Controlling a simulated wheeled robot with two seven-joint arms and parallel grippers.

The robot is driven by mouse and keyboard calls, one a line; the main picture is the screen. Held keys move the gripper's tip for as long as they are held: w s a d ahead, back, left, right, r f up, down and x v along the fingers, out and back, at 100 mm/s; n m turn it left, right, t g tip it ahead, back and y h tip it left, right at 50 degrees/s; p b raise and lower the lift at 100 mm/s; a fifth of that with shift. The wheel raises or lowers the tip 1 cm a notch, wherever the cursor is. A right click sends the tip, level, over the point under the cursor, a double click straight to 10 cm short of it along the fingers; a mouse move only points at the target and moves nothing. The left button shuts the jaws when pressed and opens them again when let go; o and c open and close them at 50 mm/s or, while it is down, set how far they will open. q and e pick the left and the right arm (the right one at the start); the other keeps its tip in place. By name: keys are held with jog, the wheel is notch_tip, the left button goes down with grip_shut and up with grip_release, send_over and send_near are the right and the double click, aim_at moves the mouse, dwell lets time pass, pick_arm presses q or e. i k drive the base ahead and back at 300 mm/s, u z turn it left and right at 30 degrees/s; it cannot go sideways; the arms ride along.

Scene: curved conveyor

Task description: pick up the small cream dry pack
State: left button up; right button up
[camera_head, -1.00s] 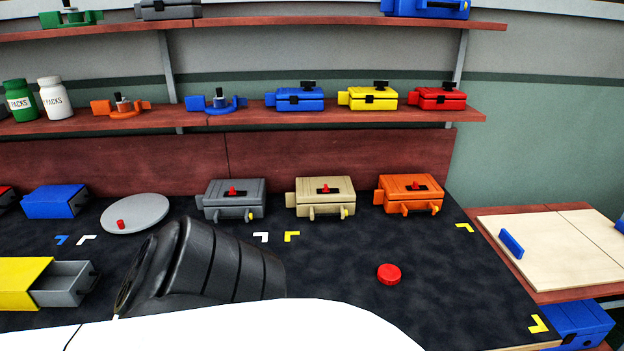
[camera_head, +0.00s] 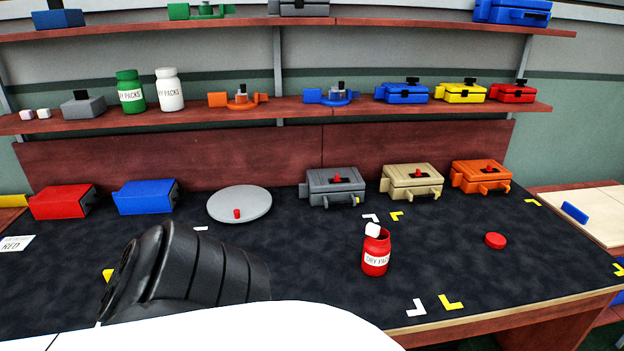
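A small cream-white pack (camera_head: 373,230) sits in the open mouth of a red jar labelled dry packs (camera_head: 376,256), sticking out above its rim. The jar stands upright on the dark worktop, right of a black ribbed part of my own arm. Two more small pale packs lie on the shelf at the far left, one (camera_head: 27,114) beside the other (camera_head: 43,113); their exact shades are hard to tell. A red lid (camera_head: 495,240) lies on the worktop right of the jar. Neither of my grippers is in view.
Grey (camera_head: 335,188), beige (camera_head: 412,182) and orange (camera_head: 481,176) boxes stand along the back, beside a grey round plate (camera_head: 240,205). Red (camera_head: 62,201) and blue (camera_head: 146,196) boxes stand at the left. The worktop around the jar is clear.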

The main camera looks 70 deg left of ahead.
aim_at(372, 230)
jog(key=k, duration=0.35)
jog(key=u, duration=1)
